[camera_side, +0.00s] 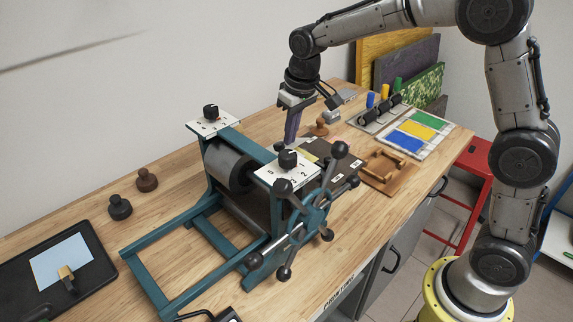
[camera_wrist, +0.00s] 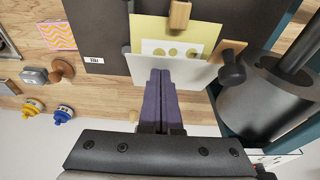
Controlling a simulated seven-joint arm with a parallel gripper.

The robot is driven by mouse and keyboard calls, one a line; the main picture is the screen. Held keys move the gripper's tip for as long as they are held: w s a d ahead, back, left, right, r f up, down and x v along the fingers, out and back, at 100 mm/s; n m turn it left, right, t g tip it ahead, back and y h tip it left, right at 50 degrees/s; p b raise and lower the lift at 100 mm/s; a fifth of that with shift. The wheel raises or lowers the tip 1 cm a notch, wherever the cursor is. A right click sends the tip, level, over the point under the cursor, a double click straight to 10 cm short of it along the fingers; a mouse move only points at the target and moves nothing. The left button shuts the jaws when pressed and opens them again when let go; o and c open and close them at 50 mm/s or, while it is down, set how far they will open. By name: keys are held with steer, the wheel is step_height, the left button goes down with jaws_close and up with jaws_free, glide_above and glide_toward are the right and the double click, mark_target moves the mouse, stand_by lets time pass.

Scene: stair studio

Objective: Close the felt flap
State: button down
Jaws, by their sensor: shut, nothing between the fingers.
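The felt flap (camera_wrist: 200,75) appears to be the pale grey panel in the wrist view. It seems to stand raised at the near edge of a yellow-green sheet (camera_wrist: 150,27) and a white card with dots (camera_wrist: 160,46), which lie on a dark board. My gripper (camera_wrist: 161,74) is shut and empty, its purple fingers in front of the panel's middle. I cannot tell whether they touch it. In the side view my gripper (camera_side: 290,143) points down just behind the teal press (camera_side: 225,140). The flap is not clearly visible there, the press being in front.
The press roller (camera_wrist: 265,105) is close on the right in the wrist view. A dark knob (camera_wrist: 231,68) is beside the panel. In the side view, a wooden rack (camera_side: 385,165) and coloured cards (camera_side: 415,130) lie to the right. Two dark round-handled tools (camera_side: 120,207) stand at left.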

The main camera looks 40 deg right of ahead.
steer(key=shift+s+f, duration=0.35)
steer(key=shift+f, duration=0.2)
steer(key=shift+s+f, duration=0.3)
steer(key=shift+f, duration=0.2)
steer(key=shift+s+f, duration=0.2)
steer(key=shift+f, duration=0.5)
steer(key=shift+s+f, duration=0.2)
steer(key=shift+f, duration=0.45)
steer(key=shift+w+r, duration=0.15)
steer(key=shift+r, duration=3.65)
